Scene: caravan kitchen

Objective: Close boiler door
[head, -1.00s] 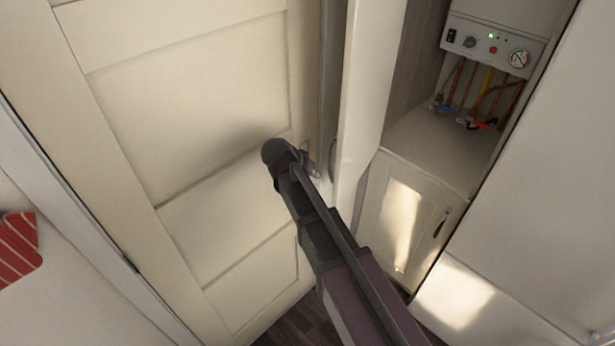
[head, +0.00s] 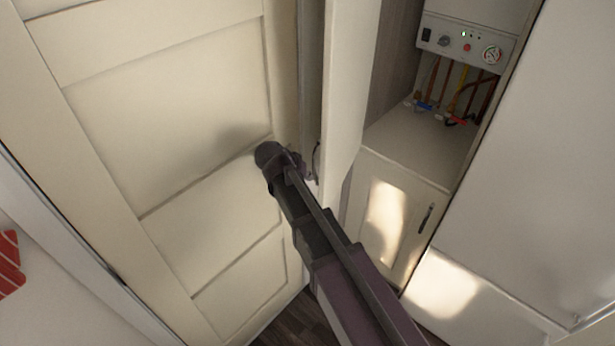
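The boiler door (head: 347,95) is a tall white panel standing open, seen nearly edge-on in the middle of the head view. Its dark handle (head: 317,160) is on the left face. The boiler (head: 466,45) shows in the open cupboard to the right, with a green light, knobs and coloured pipes below. My gripper (head: 308,178) is at the left side of the door, close to the handle. Its fingers are small, dark and partly hidden, so I cannot tell whether they are open or touching the door.
A large cream panelled door (head: 190,130) is close on the left of my arm. A lower cupboard (head: 387,215) with a dark handle is shut below the boiler. A white wall panel (head: 530,170) bounds the right. Dark floor (head: 290,325) shows at the bottom.

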